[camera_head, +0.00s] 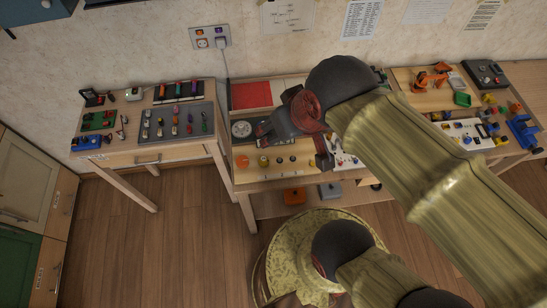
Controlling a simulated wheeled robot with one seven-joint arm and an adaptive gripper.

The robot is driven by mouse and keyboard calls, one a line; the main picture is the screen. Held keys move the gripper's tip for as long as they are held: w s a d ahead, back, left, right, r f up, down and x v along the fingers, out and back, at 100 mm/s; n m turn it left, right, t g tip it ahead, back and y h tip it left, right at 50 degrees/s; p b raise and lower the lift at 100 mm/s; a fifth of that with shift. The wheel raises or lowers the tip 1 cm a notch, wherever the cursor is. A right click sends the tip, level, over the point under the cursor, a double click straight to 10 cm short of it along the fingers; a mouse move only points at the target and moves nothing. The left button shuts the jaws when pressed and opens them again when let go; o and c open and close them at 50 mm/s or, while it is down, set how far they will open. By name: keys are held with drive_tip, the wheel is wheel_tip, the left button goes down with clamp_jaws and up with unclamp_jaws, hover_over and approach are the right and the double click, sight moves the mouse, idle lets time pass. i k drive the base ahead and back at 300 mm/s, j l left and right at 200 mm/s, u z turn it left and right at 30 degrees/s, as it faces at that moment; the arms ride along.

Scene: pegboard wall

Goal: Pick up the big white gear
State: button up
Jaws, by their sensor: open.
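A pale round disc (242,129), which looks like the big white gear, lies at the left end of the middle bench's upper surface. Its teeth are too small to make out. My gripper (262,131) is just to the right of it, low over the bench. Its dark fingers are small and partly merge with the background, and nothing shows held in them. The jaws are open. I cannot tell whether a fingertip touches the disc. My arm comes in from the right and hides much of the bench behind it.
A board with several small knobs (283,160) lies in front of the disc. A red panel (251,95) is behind it. A left table (150,150) holds small tools and parts. An orange box (294,196) sits on the lower shelf. More parts crowd the right bench.

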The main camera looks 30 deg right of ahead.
sight(240, 129)
drive_tip(key=i+l+u, duration=0.1)
drive_tip(key=u, duration=0.35)
drive_tip(key=i+l+u, duration=0.15)
drive_tip(key=u, duration=0.35)
drive_tip(key=i+l, duration=0.05)
drive_tip(key=i, duration=0.05)
